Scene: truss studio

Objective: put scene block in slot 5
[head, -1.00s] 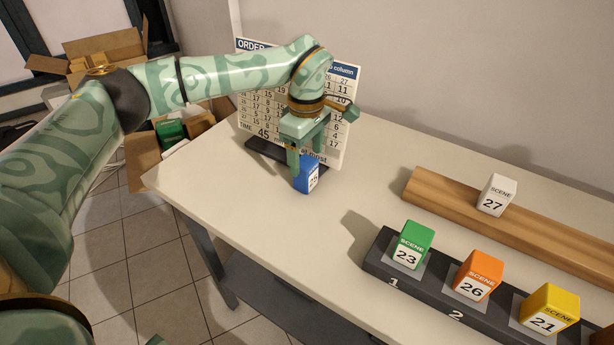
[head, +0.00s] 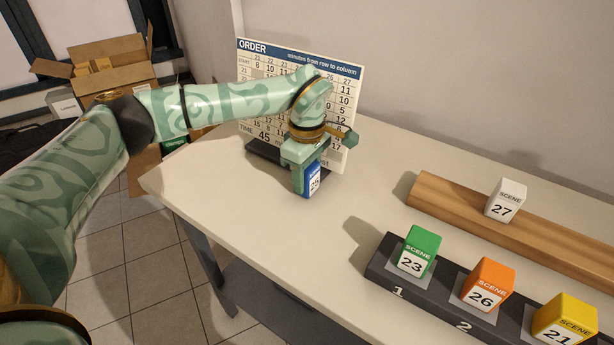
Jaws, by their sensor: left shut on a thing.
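My left gripper (head: 306,180) is shut on a blue block (head: 313,181) with a white number label, near the order board. The fingers cover part of the block, and I cannot tell whether it touches the table. The dark slot rack (head: 378,268) stands at the right front. A green block 23 (head: 418,246) sits in slot 1 and an orange block 26 (head: 488,280) in slot 2. A yellow block 21 (head: 566,318) sits in the following slot. Slot 5 is outside the view. My right gripper is not in view.
A wooden rail (head: 455,205) lies behind the rack with a white block 27 (head: 507,200) on it. The order board (head: 345,85) stands behind my left gripper. The white table (head: 260,235) is clear between gripper and rack. Cardboard boxes (head: 110,70) are on the floor at left.

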